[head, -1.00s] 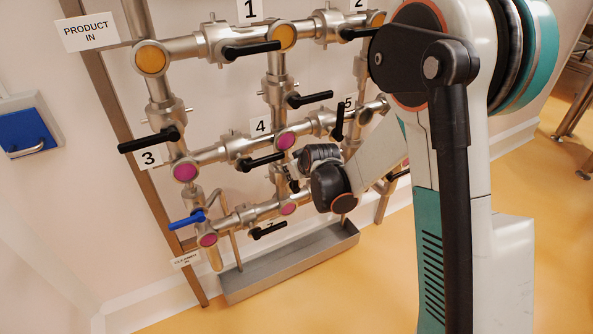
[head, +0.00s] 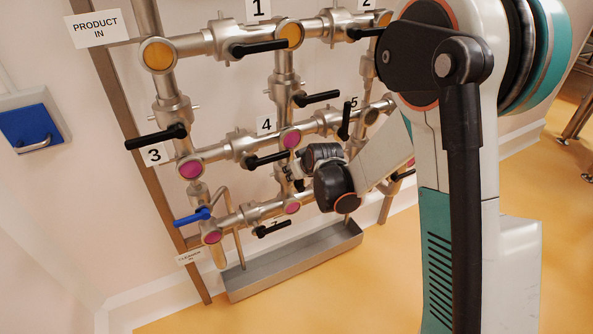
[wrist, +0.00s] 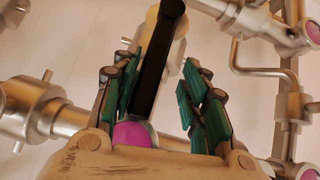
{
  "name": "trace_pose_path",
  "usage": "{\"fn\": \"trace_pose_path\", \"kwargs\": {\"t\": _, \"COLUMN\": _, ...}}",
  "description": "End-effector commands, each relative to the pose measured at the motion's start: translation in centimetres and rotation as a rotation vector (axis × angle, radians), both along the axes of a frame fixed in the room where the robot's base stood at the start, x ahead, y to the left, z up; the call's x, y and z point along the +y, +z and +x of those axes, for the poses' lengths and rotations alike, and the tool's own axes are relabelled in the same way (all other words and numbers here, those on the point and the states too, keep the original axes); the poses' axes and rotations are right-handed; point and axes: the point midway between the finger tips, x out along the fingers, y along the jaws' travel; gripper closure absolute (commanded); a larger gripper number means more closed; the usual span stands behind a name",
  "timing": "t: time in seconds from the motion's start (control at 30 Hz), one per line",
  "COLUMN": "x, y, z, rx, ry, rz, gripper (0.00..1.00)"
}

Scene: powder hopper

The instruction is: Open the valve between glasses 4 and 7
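The number 4 label (head: 266,124) is beside a pink sight glass (head: 291,139) on the middle pipe row. Another pink glass (head: 292,208) is below it on the lowest row, by a partly hidden label that looks like 7 (head: 275,227). My gripper (head: 297,178) is at the vertical pipe between these two glasses and hides most of the valve there. In the wrist view, my gripper's (wrist: 157,95) green-padded fingers are apart, with a black valve handle (wrist: 160,55) running between them. Gaps show beside the handle. A pink glass (wrist: 135,133) shows low between the fingers.
Other black handles are close by: one left of the gripper (head: 268,159), one below (head: 272,229) and one upright near label 5 (head: 345,120). A blue handle (head: 192,216) is at lower left. A grey trough (head: 290,262) lies on the floor beneath.

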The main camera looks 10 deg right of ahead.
Motion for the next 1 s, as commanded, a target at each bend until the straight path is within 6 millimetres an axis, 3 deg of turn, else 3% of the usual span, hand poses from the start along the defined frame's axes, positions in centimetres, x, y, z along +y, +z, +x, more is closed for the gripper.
{"fn": "trace_pose_path", "kwargs": {"t": 0.6, "x": -1.1, "y": 6.1, "z": -6.2, "rx": 0.001, "ry": 0.002, "rz": 0.000, "gripper": 0.62}}
{"fn": "trace_pose_path", "kwargs": {"t": 1.0, "x": -1.4, "y": 8.1, "z": -8.1, "rx": 0.002, "ry": 0.003, "rz": 0.001, "gripper": 0.62}}
